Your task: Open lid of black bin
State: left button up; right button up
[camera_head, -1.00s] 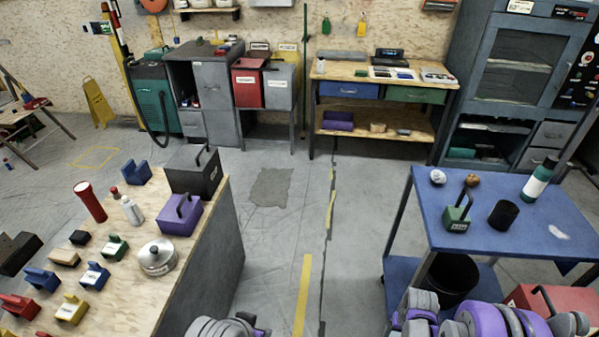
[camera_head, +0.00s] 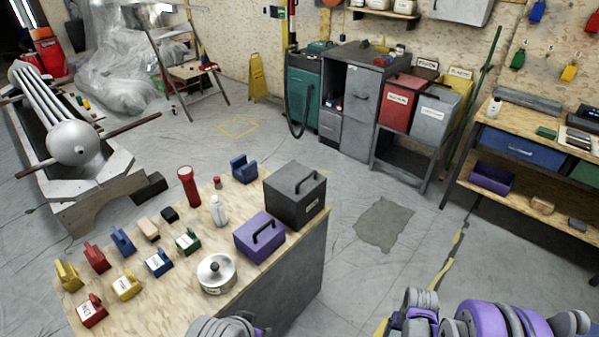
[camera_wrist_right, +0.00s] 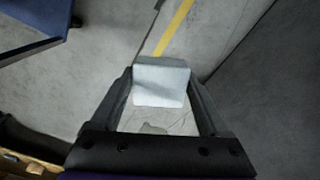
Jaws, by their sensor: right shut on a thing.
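The black bin (camera_head: 294,200) is a dark box with a labelled front, at the far right corner of the plywood-topped table in the head view. Its lid (camera_head: 295,180) is closed and has a black arched handle. My right gripper (camera_wrist_right: 160,82) is shut on a pale grey-white block (camera_wrist_right: 161,86), above the floor in the right wrist view. In the head view, only my right arm's links show, at lower right, apart from the bin. A grey part of my left arm shows at bottom centre; its gripper is out of view.
Floor right of the table is open. A blue surface (camera_wrist_right: 35,35) shows in the wrist view.

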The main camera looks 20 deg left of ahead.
aim_at(295, 181)
jog(key=i+l+u, duration=0.2)
jog(key=i+u, duration=0.3)
jog(key=i+l+u, duration=0.45)
